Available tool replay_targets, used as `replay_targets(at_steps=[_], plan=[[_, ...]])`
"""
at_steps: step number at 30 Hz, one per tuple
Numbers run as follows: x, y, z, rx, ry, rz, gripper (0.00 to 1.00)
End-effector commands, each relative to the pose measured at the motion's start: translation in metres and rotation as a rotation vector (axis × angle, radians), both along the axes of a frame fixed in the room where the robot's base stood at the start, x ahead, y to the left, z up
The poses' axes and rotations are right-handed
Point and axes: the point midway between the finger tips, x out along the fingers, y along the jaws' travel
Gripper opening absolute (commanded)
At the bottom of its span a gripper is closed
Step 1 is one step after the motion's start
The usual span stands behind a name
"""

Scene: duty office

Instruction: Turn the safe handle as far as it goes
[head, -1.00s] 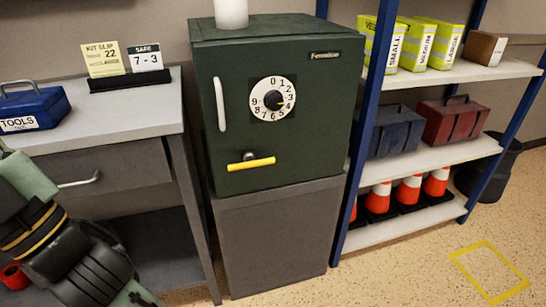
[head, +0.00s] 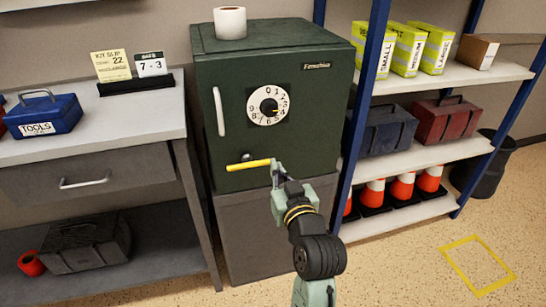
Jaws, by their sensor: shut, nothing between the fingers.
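The dark green safe (head: 305,147) stands on a grey cabinet with its door shut. Its yellow lever handle (head: 246,165) lies nearly level below the dial. The white dial (head: 268,106) has a black knob whose yellow mark points near 3. A pale vertical bar (head: 219,111) is on the door's left. My gripper (head: 276,167) is shut at the right end of the yellow handle. I cannot tell whether it touches the handle. My arm hides part of the cabinet below.
A desk (head: 120,130) at left bears a blue toolbox (head: 45,114) and cards, one reading "SAFE 7 - 3". A paper roll (head: 230,22) stands on the safe. A shelf (head: 420,152) at right holds boxes, toolboxes and cones.

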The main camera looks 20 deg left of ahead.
Motion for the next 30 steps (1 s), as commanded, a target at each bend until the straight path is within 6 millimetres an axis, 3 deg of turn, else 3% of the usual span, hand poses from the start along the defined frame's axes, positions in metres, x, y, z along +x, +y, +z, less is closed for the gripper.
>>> replay_targets(at_steps=[10, 20, 22, 30], plan=[[0.003, 0.003, -0.003, 0.0, -0.004, 0.003, 0.0], [0.021, 0.015, -0.007, 0.0, -0.01, 0.001, 0.0], [0.035, 0.024, 0.001, 0.0, 0.0, 0.002, 0.0], [0.082, 0.057, -0.002, 0.0, -0.001, 0.002, 0.0]])
